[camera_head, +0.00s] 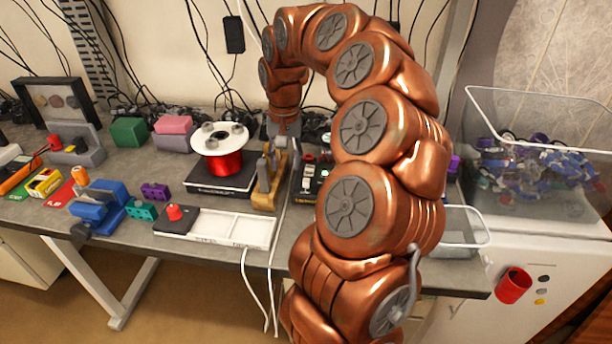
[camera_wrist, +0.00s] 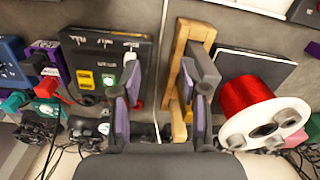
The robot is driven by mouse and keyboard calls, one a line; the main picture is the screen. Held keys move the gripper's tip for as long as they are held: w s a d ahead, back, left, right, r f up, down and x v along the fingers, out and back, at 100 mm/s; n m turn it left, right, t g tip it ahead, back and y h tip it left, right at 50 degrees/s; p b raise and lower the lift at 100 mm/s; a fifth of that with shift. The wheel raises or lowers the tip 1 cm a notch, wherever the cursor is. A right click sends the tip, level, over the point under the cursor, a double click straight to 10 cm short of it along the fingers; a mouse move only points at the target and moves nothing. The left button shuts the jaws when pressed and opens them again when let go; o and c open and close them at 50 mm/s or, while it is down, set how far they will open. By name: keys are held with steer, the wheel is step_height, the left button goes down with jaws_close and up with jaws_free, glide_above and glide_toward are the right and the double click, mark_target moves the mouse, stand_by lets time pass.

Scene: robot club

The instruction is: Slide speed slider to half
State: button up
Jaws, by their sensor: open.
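A black control box (camera_head: 308,182) with small red, green and white parts stands on the bench, partly hidden behind my arm. In the wrist view the control box (camera_wrist: 112,48) is at left, with yellow labels and a lit green button. A white and red part at its right edge is partly covered by my left finger. I cannot tell which part is the speed slider or its setting. My gripper (camera_wrist: 164,88) is open and empty, with one finger over the box's edge and the other over a wooden stand (camera_wrist: 178,68). It also shows in the head view (camera_head: 279,158).
The wooden stand and a red wire spool (camera_head: 222,160) on a black base are left of the control box. A white tray (camera_head: 232,226) lies at the bench's front. A clear bin (camera_head: 545,190) of parts stands at right. Cables run behind.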

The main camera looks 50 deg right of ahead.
steer(key=m, duration=0.2)
glide_above(306, 180)
steer(key=shift+f, duration=0.85)
steer(key=shift+f+p, duration=1.25)
steer(key=shift+f, duration=2.55)
jaws_close()
